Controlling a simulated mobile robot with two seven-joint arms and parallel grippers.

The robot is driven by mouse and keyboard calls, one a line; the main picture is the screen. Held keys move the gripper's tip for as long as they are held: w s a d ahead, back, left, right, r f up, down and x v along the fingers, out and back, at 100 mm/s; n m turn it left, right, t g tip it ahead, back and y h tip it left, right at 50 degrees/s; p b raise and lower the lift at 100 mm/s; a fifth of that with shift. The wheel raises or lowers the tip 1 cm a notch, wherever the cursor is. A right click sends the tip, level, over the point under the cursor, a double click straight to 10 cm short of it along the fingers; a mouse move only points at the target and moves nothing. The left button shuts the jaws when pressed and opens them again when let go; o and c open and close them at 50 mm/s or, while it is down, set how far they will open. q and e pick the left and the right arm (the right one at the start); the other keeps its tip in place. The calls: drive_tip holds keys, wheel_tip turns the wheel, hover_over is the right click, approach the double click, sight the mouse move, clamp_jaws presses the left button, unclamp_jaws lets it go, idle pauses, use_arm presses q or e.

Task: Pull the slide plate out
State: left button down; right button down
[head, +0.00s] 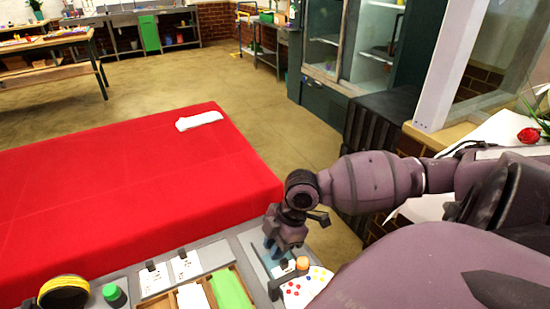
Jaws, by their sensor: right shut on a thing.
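My right gripper (272,249) comes in from the right and points down over the grey station panel at the bottom of the head view. It is shut at the near right part of the panel, over a small pale plate (279,268) with a dark edge, which looks like the slide plate. The gripper hides its upper part, so the exact grip is not clear. Two similar white plates with black knobs, one (155,281) and another (186,265), lie further left on the panel. My left gripper is not in view.
A green button (113,294) and a yellow-and-black round thing (64,293) are at the lower left. A wooden tray (171,300) holds white and green pieces. An orange knob (303,263) stands close to the gripper. The red-covered table (130,190) behind is mostly clear, with a white cloth (199,120).

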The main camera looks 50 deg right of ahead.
drive_tip(key=shift+w, duration=0.15)
drive_tip(key=w, duration=0.2)
drive_tip(key=w+d, duration=0.1)
drive_tip(key=w, duration=0.1)
drive_tip(key=w+d, duration=0.1)
drive_tip(key=w, duration=0.2)
drive_tip(key=shift+d, duration=0.15)
drive_tip(key=c, duration=1.2)
unclamp_jaws()
drive_tip(key=shift+c, duration=0.2)
